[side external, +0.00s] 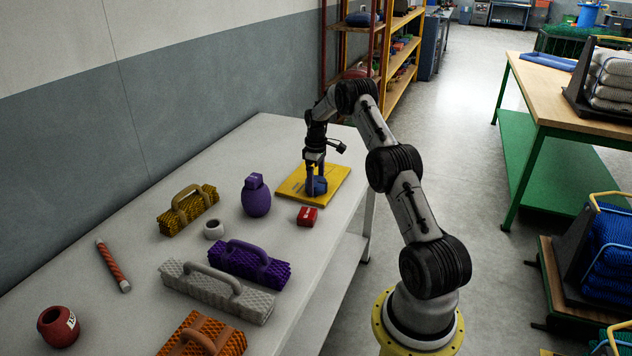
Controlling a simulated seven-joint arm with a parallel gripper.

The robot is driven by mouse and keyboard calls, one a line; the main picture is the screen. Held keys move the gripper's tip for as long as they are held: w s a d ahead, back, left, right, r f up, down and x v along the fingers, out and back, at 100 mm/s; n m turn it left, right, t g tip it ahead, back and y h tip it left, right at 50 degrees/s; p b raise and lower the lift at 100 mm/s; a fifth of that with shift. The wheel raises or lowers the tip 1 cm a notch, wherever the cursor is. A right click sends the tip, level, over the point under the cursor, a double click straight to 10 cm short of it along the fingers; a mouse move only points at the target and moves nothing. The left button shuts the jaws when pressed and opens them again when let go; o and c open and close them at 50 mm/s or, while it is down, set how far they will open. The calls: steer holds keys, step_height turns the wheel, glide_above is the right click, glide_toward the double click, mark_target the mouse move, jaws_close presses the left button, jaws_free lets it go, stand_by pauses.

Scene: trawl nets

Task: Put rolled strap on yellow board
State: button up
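The yellow board (338,179) lies flat on the far end of the pale table. A small dark blue rounded object, which looks like the rolled strap (319,188), is on or just above the board near its middle. My gripper (316,183) points straight down over the board, with its fingers at the blue object. The fingers partly hide it, and I cannot tell whether they grip it or only stand around it.
A red box (306,216) lies by the board's near edge. A purple rounded float (256,196) stands left of the board. Brush-like blocks with handles, yellow (188,210), purple (248,264), grey (217,291) and orange (204,335), a white ring (214,229), a striped rod (113,266) and a red pot (58,326) lie nearer.

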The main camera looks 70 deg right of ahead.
mark_target(316, 180)
step_height(316, 180, up, 12)
steer(key=s+a+r+t+h, duration=0.1)
steer(key=a+r, duration=0.8)
steer(key=a, duration=0.4)
steer(key=s+a+r+t, duration=0.1)
steer(key=a+r, duration=0.7)
steer(key=a, duration=0.4)
steer(key=s+a+r+t, duration=0.2)
steer(key=s+a, duration=0.8)
steer(key=a, duration=0.2)
steer(key=s+a+f, duration=0.2)
steer(key=s+a, duration=0.1)
steer(key=s, duration=0.2)
steer(key=s+a+f+t+y, duration=0.1)
steer(key=s+a+f, duration=0.1)
steer(key=s, duration=0.3)
steer(key=shift+s+a+f+t, duration=0.2)
steer(key=shift+a+f+t, duration=0.15)
steer(key=shift+a, duration=0.25)
